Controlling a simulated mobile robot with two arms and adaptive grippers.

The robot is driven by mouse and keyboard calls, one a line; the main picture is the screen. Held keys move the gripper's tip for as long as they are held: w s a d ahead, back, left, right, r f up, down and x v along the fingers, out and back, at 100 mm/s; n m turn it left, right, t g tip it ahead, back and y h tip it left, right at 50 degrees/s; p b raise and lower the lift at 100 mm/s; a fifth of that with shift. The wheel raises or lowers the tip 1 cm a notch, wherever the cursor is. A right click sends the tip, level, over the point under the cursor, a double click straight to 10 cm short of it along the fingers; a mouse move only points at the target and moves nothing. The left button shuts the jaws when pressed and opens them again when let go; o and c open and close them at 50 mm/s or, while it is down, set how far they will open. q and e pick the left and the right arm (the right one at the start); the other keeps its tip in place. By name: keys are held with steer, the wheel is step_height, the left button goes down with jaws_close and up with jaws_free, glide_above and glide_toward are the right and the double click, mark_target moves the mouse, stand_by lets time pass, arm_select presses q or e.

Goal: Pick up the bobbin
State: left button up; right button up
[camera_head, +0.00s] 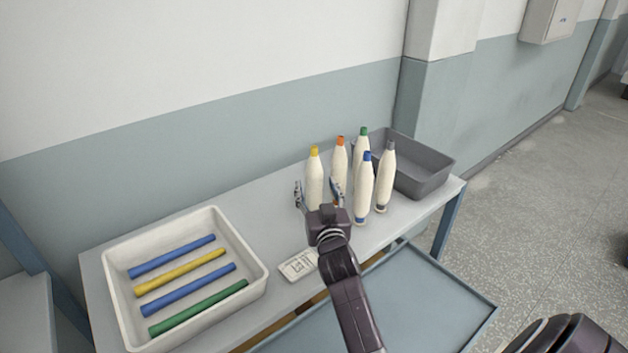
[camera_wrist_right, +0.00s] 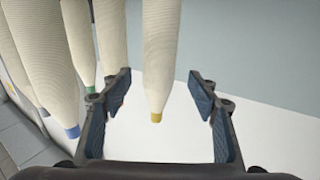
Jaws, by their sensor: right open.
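Several cream bobbins with coloured tips stand upright on the grey table. The yellow-tipped bobbin (camera_head: 314,178) is leftmost in the head view. My right gripper (camera_head: 318,190) is open around its near side, one finger to each side. In the right wrist view the yellow-tipped bobbin (camera_wrist_right: 156,65) shows between the open fingers, apart from both. The orange-tipped (camera_head: 339,165), green-tipped (camera_head: 361,146), blue-tipped (camera_head: 364,188) and grey-tipped (camera_head: 385,178) bobbins stand close by on the right. The yellow bobbin's base is hidden by my gripper in the head view. My left gripper is not in view.
A white tray (camera_head: 258,262) with blue, yellow and green rods is at the left of the table (camera_head: 215,207). A grey bin (camera_head: 425,170) stands behind the bobbins at right. A small white labelled item (camera_head: 298,264) lies near the front edge. A wall runs behind.

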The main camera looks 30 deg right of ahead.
mark_target(316, 182)
steer(key=p+x, duration=0.1)
steer(key=x, duration=0.2)
steer(key=shift+w+d+r, duration=0.15)
steer(key=shift+w+d, duration=0.15)
steer(key=shift+w, duration=0.05)
steer(key=shift+w+d, duration=0.1)
steer(key=shift+w, duration=0.15)
steer(key=shift+w+d, duration=0.1)
steer(key=shift+w, duration=0.15)
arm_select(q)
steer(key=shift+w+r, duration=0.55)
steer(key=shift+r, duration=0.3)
arm_select(e)
steer(key=c, duration=1.4)
